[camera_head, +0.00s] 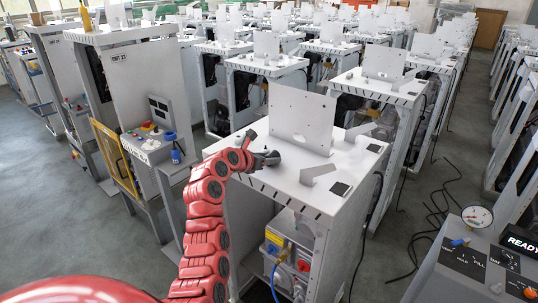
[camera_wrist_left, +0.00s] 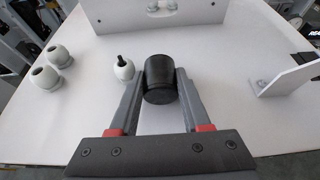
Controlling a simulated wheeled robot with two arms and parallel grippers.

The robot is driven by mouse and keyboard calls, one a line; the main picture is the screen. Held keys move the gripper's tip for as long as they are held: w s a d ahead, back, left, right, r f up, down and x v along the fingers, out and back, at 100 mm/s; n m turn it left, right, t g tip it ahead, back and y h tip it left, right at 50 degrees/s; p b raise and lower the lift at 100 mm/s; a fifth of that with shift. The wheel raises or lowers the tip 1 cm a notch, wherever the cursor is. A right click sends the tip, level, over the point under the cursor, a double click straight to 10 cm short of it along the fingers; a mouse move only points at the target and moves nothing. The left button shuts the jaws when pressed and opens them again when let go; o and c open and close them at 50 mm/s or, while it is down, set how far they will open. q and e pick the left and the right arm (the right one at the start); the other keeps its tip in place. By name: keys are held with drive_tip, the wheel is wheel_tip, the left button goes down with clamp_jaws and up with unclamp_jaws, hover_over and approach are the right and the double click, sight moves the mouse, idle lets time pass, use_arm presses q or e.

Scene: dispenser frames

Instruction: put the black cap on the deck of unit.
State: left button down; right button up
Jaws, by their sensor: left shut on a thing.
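The black cap (camera_wrist_left: 161,82) is a short dark cylinder between the fingertips of my left gripper in the left wrist view. My left gripper (camera_head: 268,158) is shut on it at the left part of the white deck (camera_head: 283,178) of the nearest unit. The deck also fills much of the left wrist view (camera_wrist_left: 225,85). The cap is over the deck; I cannot tell whether it touches it. In the head view the cap is too small to tell from the dark fingers. My right gripper is not in view.
Rounded white pieces (camera_wrist_left: 57,54) sit left of the cap, one with a black stem (camera_wrist_left: 122,68). A gauge panel (camera_head: 477,217) stands at right.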

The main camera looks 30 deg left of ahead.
use_arm(q)
drive_tip(key=shift+f, duration=0.1)
drive_tip(key=c, duration=0.6)
unclamp_jaws()
drive_tip(key=shift+f, duration=0.1)
drive_tip(key=shift+c, duration=0.2)
drive_tip(key=shift+s+r+b, duration=0.2)
drive_tip(key=shift+s+b, duration=0.1)
drive_tip(key=shift+b, duration=0.05)
drive_tip(key=b+v, duration=0.3)
drive_tip(key=v, duration=0.8)
drive_tip(key=shift+r, duration=0.2)
drive_tip(key=shift+s+f, duration=0.1)
drive_tip(key=shift+s, duration=0.1)
